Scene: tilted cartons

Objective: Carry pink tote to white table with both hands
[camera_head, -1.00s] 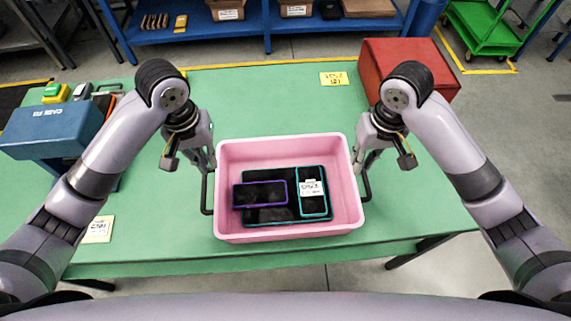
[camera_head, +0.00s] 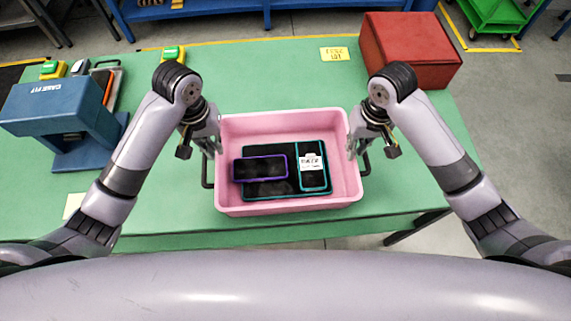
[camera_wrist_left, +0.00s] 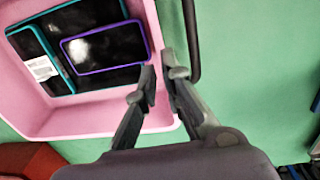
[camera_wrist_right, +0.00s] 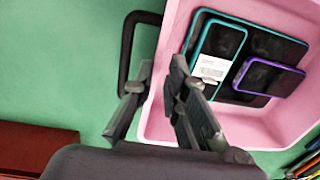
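The pink tote (camera_head: 288,208) is upright over the green table near its front edge; whether it touches the table is unclear. Dark panels with teal and purple frames lie in it. My left gripper (camera_head: 215,146) is at its left wall; in the left wrist view one finger (camera_wrist_left: 160,76) is inside the rim and one outside, close together. My right gripper (camera_head: 355,146) is at the right wall, and in the right wrist view its fingers (camera_wrist_right: 156,82) straddle the rim the same way. Both look shut on the walls. No white table shows.
The green table (camera_head: 270,75) is clear behind the tote. A red box (camera_head: 410,48) stands at back right. A blue stand (camera_head: 55,105) and small yellow-green items (camera_head: 173,53) are at left. Blue shelving (camera_head: 210,10) and a green cart (camera_head: 490,22) stand beyond.

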